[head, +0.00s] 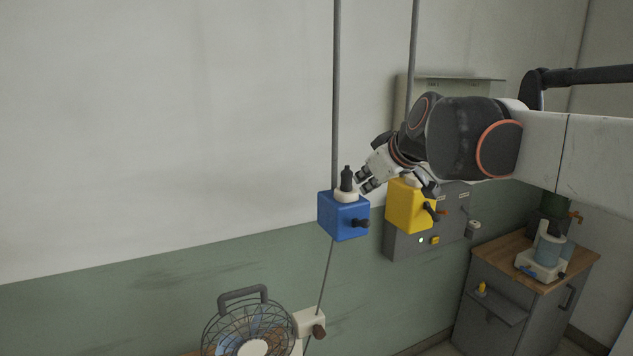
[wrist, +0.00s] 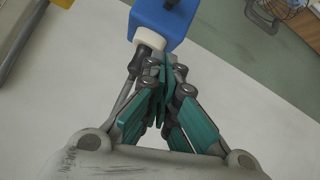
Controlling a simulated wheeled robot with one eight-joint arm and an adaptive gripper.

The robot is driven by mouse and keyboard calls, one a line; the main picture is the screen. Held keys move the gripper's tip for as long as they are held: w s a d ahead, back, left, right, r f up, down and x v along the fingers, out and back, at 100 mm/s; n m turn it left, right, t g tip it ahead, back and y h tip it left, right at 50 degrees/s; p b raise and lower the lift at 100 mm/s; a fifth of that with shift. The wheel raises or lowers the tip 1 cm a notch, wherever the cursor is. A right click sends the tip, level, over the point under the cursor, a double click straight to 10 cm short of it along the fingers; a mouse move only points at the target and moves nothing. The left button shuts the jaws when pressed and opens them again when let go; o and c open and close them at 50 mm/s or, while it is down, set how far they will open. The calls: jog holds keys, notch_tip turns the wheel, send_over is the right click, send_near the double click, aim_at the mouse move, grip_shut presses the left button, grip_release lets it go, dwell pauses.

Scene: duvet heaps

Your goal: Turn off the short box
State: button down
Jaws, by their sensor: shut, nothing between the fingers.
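A blue box (head: 343,216) hangs on the wall, with a dark knob (head: 361,223) on its front and a white collar (head: 347,194) with a black fitting (head: 347,178) on top. A yellow box (head: 407,207) with a dark lever (head: 431,210) is to its right. I cannot tell which one is the short box. My gripper (head: 366,183) is shut and empty, just right of the black fitting, above the blue box. In the wrist view the closed fingertips (wrist: 166,76) are close to the blue box (wrist: 163,19) and its white collar (wrist: 151,38); contact is unclear.
Grey pipes (head: 336,90) run up the wall. A fan (head: 248,330) stands below the blue box. A grey cabinet (head: 490,318) with a wooden top is at right. The wall at left is clear.

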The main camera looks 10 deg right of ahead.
send_over(352, 211)
jog(key=s, duration=0.3)
notch_tip(352, 211, down, 4)
jog(key=f, duration=0.2)
jog(key=f+p, duration=0.1)
jog(key=shift+s+d, duration=0.3)
jog(key=shift+d, duration=0.05)
jog(key=shift+s+d+f, duration=0.15)
jog(key=shift+s, duration=0.05)
jog(key=shift+w+f, duration=0.1)
jog(key=shift+f, duration=0.25)
jog(key=shift+r, duration=0.1)
jog(key=shift+f, duration=0.2)
jog(key=shift+s+d+t+b, duration=0.1)
jog(key=shift+s+t+b, duration=0.2)
jog(key=shift+s+b, duration=0.1)
